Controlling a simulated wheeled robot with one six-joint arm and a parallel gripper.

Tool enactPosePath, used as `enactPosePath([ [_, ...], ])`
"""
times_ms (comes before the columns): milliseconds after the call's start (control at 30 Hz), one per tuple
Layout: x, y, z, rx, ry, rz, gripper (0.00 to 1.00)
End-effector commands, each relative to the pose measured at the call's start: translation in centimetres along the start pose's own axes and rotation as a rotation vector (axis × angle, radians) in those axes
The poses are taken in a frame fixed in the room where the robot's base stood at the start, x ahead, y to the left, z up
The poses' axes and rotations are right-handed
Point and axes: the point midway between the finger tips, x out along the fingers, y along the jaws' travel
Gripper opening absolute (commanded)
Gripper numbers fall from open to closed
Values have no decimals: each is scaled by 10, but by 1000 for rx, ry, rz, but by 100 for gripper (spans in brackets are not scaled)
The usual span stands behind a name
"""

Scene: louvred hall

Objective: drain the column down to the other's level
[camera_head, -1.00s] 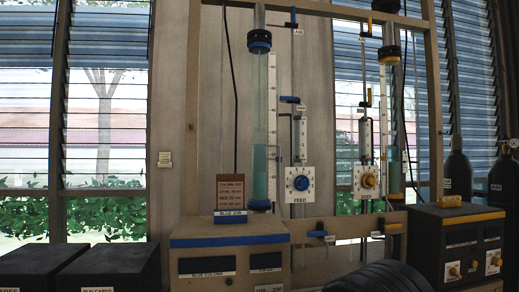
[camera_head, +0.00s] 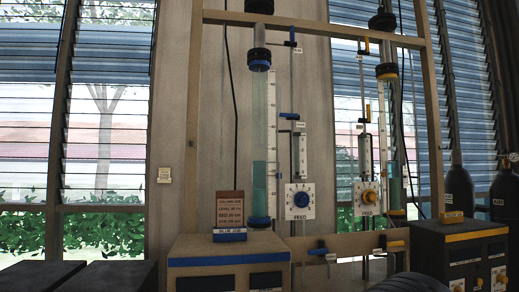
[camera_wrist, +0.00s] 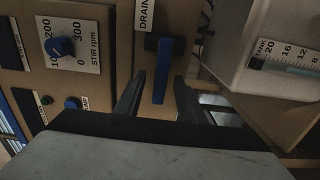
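The blue-capped column (camera_head: 259,110) stands left in the head view, with teal liquid (camera_head: 259,185) in its lower part. In the wrist view the blue drain handle (camera_wrist: 162,75) runs between the fingers of my gripper (camera_wrist: 158,88), under a "DRAIN" label (camera_wrist: 146,14). My gripper is open, with a gap visible on both sides of the handle.
A yellow handle (camera_head: 396,243) is right of the blue one. In the wrist view a stir knob (camera_wrist: 61,47) is left and a scaled tank (camera_wrist: 255,45) right. A readout sign (camera_head: 229,208) is too blurred to read.

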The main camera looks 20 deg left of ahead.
Motion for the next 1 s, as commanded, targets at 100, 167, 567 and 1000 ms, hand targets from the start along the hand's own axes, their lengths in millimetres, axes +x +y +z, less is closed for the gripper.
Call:
enactPosePath([
  [100,-10,0,-1,-1,1,0,36],
  [167,-16,0,-1,-1,1,0,36],
  [567,-54,0,-1,-2,2,0,36],
  [1000,-69,0,0,-1,0,0,36],
])
